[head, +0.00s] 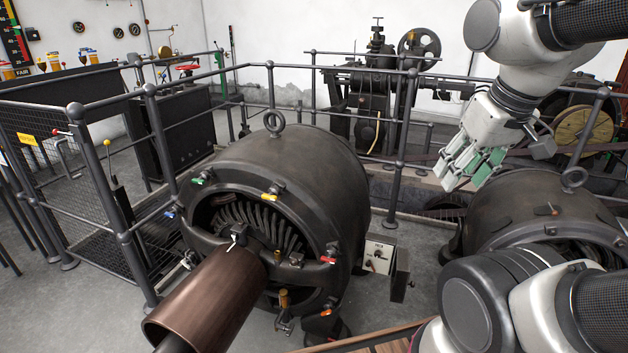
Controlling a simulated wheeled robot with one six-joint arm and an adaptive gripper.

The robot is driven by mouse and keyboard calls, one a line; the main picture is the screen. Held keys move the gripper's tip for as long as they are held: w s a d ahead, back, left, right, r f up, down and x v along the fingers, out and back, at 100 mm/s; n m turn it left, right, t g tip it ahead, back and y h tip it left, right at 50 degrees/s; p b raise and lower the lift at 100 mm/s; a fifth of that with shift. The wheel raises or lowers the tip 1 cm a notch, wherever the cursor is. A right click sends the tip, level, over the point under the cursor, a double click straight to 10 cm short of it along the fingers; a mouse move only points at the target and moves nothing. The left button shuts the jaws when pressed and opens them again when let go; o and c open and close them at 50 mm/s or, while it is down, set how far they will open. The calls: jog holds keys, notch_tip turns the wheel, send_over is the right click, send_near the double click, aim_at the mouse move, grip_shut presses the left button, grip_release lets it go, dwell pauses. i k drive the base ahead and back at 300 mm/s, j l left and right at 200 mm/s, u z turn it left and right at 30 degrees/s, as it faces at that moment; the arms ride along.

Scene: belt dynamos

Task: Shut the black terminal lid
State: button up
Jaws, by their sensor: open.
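A small terminal box (378,256) with a pale face sits on the right side of the large dark dynamo (310,170). A dark lid (400,278) stands out at the box's right edge, swung open, so the pale face shows. Small dark details on that face are too small to make out. My gripper (463,176), pale with green finger pads, hangs above and to the right of the box. It is open, points down and left, and is apart from the lid with nothing visible between its fingers.
A second dynamo (535,215) stands at the right, partly behind my arm. Railings (397,150) run behind the large dynamo. A brown shaft cylinder (205,300) juts from its front, near several coloured handles. Grey floor (425,245) shows between the two dynamos.

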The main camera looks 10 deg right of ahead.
aim_at(400, 273)
jog(key=k+l, duration=0.2)
jog(key=l, duration=0.15)
jog(key=k+l, duration=0.15)
jog(key=l, duration=0.2)
jog(key=k+l+z, duration=0.1)
jog(key=l, duration=0.25)
jog(key=k+l, duration=0.25)
jog(key=i+j, duration=0.3)
jog(key=i+j+u, duration=0.1)
jog(key=i+j, duration=0.2)
jog(key=i, duration=0.2)
